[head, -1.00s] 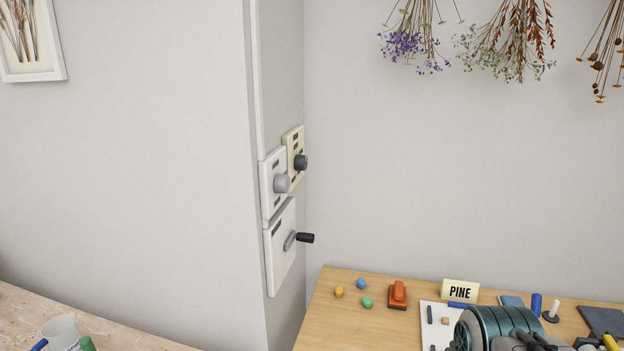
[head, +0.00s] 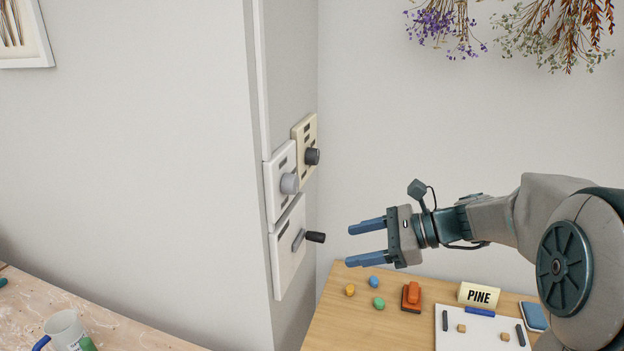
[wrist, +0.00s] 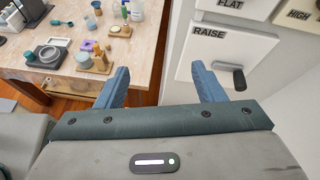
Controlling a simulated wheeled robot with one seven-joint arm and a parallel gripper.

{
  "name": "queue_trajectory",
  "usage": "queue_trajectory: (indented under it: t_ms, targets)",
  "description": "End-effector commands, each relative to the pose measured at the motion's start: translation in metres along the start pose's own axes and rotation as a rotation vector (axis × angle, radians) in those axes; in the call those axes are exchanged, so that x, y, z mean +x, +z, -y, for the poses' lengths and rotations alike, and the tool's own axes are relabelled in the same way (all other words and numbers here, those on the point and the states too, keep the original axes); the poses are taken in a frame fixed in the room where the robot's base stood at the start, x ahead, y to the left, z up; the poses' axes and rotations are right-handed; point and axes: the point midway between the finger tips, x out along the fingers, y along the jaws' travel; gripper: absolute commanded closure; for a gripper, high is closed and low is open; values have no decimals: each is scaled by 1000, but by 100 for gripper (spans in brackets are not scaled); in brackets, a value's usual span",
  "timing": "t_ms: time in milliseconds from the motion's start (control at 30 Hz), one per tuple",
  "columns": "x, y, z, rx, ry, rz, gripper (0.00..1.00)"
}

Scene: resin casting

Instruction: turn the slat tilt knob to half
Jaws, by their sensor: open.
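The slat tilt knob appears to be the light grey round knob (head: 289,184) on the upper white plate (head: 279,208), on the side of the wall corner. In the wrist view only the lower part of a plate labelled FLAT (wrist: 231,5) shows, and its knob is out of frame. The knob's setting is too small to read. My gripper (head: 352,245) is open and empty, to the right of the plates in the head view and lower than the knob. In the wrist view the gripper's blue fingers (wrist: 161,72) are spread apart, touching nothing.
Below is a white RAISE plate (head: 287,268) with a dark-handled crank (head: 315,237), close to my fingers in the picture. A beige plate with a dark knob (head: 312,156) sits to the right.

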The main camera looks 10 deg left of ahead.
Motion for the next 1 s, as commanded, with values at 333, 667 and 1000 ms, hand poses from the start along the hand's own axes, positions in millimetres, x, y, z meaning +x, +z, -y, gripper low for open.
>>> queue_trajectory:
  t_ms: [333,667,1000]
  targets:
    - [-13,21,99,392,-111,396,38]
    - [18,39,112,416,-112,428,38]
    - [82,65,126,416,-114,426,38]
